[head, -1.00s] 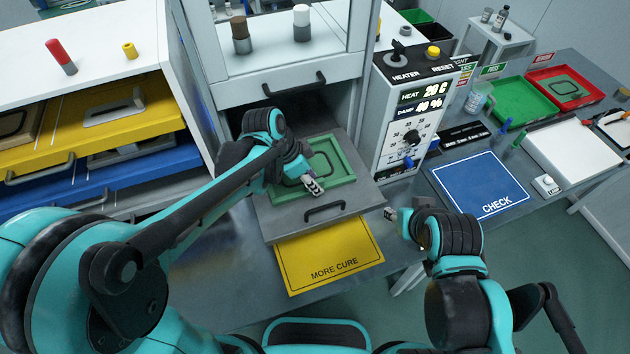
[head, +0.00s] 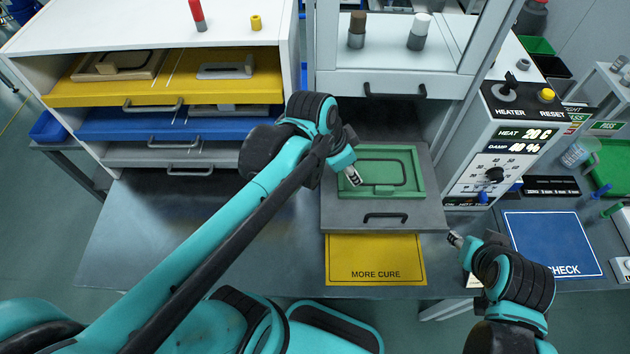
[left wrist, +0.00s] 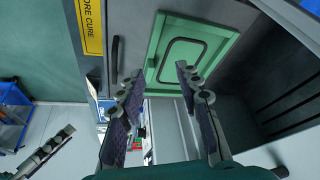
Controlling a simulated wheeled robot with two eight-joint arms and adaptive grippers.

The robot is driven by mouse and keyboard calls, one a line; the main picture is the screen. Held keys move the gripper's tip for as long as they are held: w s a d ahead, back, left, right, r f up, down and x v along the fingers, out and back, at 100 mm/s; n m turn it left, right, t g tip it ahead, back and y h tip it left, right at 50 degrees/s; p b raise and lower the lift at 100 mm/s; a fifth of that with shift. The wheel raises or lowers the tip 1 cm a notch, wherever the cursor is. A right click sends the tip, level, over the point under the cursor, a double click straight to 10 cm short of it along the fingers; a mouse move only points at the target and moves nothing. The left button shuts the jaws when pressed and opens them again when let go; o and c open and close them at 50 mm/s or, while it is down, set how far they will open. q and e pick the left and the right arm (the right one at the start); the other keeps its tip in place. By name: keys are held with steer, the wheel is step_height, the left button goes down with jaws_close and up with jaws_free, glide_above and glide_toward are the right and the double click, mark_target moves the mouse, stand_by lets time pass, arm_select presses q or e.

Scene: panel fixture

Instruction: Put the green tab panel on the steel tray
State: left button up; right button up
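The green tab panel (head: 408,190), with a dark rounded outline on its face, lies flat on a pulled-out grey drawer (head: 340,217) below the glass-front cabinet. In the left wrist view the panel (left wrist: 205,32) is beyond my fingers. My left gripper (head: 352,176) is over the panel's left edge in the head view; its fingers (left wrist: 158,75) are apart and empty. A grey steel tray (head: 150,155) with a handle is lowest in the left rack, under the blue and yellow ones. My right gripper (head: 456,240) is right of the drawer; its finger gap is unclear.
A yellow MORE CURE mat (head: 375,258) lies in front of the drawer. The heater box (head: 515,140) stands right of it, with a blue CHECK mat (head: 550,243) beyond. The bench left of the drawer is clear.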

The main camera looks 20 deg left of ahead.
arm_select(q)
steer(key=s+a+f+n+t+y, duration=0.1)
steer(key=s+a+n+t+y, duration=0.1)
steer(key=s+a+n, duration=0.4)
steer(key=shift+s+a+f+n+t+y, duration=0.4)
steer(key=shift+n+t, duration=0.3)
steer(key=shift+n, duration=0.4)
steer(key=shift+w, duration=0.15)
step_height(320, 180, down, 7)
steer(key=b, duration=0.7)
steer(key=shift+f, duration=0.15)
